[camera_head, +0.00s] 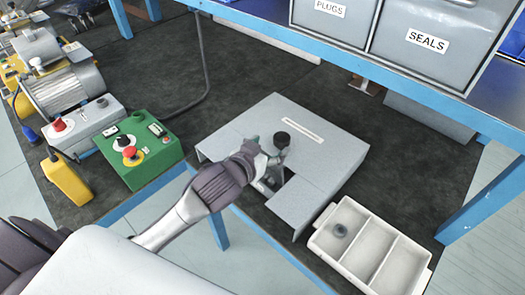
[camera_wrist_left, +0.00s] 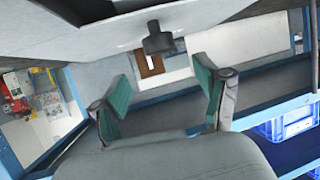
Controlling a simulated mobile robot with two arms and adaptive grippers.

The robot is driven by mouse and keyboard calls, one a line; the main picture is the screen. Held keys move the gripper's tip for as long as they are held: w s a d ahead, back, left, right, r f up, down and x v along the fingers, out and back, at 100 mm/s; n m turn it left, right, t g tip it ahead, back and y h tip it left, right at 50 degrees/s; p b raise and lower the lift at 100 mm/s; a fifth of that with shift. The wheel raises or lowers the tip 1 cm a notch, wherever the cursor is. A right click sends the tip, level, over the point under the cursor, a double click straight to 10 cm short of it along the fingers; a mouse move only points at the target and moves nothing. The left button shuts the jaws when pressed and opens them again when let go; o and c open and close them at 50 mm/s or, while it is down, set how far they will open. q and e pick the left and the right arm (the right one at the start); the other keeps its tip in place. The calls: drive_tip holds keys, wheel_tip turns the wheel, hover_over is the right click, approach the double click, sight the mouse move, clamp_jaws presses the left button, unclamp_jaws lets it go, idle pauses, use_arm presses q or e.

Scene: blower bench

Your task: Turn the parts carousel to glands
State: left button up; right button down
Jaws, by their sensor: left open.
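The parts carousel shows as a low grey housing (camera_head: 240,130) on the dark bench mat, with a pale strip on its top and a cut-out at its front edge. A black knob (camera_head: 282,139) stands up from its top. My left gripper (camera_head: 274,160) is at the knob's near side, over the housing near the cut-out. In the left wrist view its two green-padded fingers (camera_wrist_left: 163,92) are spread with nothing between them. The knob (camera_wrist_left: 158,38) shows beyond the fingertips, apart from them. No word "glands" can be read. My right gripper is in neither view.
A white divided tray (camera_head: 318,241) with a small grey ring (camera_head: 340,230) in its left compartment sits right of the housing. A green control box (camera_head: 150,165) and a motor (camera_head: 65,90) stand left. Grey bins labelled PLUGS (camera_head: 330,25) and SEALS (camera_head: 425,60) sit on a blue-edged shelf above.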

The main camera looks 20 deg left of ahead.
use_arm(q)
drive_tip(key=shift+v, duration=1.4)
drive_tip(key=shift+a+f, duration=0.1)
